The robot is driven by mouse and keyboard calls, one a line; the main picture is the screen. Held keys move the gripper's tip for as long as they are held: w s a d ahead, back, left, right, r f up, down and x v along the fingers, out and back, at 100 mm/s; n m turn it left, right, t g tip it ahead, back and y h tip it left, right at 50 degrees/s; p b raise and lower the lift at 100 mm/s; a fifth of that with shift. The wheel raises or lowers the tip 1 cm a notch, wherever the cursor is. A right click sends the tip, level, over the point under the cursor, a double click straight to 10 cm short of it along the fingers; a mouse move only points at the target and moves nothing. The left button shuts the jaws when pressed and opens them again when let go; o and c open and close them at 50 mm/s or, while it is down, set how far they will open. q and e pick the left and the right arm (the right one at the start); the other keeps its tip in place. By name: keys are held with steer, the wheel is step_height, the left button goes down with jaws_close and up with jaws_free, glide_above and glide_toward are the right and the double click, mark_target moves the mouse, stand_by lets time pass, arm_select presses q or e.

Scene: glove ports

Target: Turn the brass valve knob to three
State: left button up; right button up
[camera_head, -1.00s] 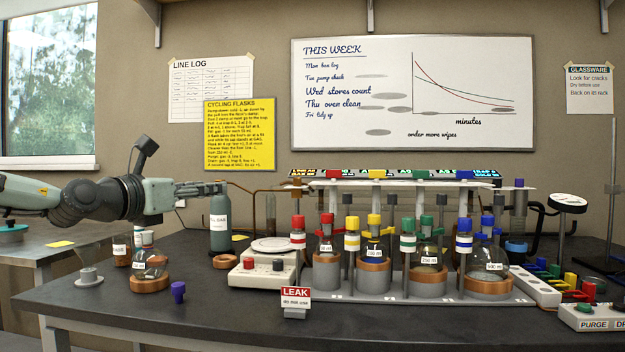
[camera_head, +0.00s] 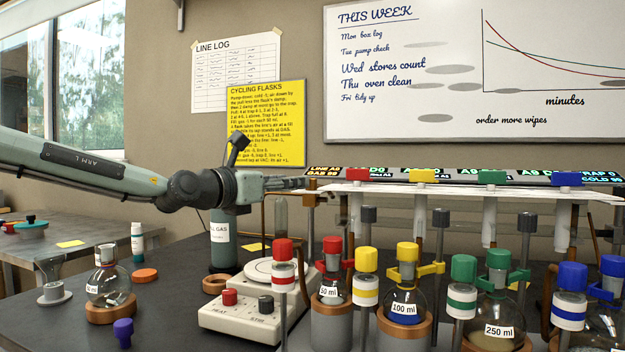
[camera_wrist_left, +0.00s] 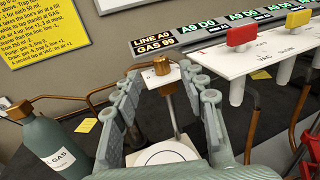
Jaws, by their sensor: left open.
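The brass valve knob (camera_wrist_left: 162,65) shows in the left wrist view as a small brass cylinder at the left end of the white manifold, above a pale square plate. My left gripper (camera_wrist_left: 166,82) is open, with one finger on each side of the knob in that picture. I see gaps on both sides and cannot tell how deep the knob sits between the fingertips. In the head view my left gripper (camera_head: 300,183) reaches the manifold's left end (camera_head: 335,190), and the knob cannot be made out there. No number marks around the knob are readable. My right gripper is not in view.
The green gas bottle (camera_head: 221,238) stands below my left wrist. A hotplate (camera_head: 245,318), several capped flasks and coloured clamps crowd the bench below the manifold. Coloured taps, including a red one (camera_wrist_left: 241,33), line the manifold. A display strip (camera_wrist_left: 155,43) runs behind it.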

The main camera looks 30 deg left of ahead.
mark_target(307, 191)
arm_select(q)
steer(key=w, duration=0.3)
steer(key=w+p, duration=0.1)
steer(key=w, duration=0.2)
steer(key=shift+w+d, duration=0.2)
steer(key=shift+w, duration=0.1)
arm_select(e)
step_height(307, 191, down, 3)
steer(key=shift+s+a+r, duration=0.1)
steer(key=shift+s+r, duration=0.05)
arm_select(q)
jaws_close()
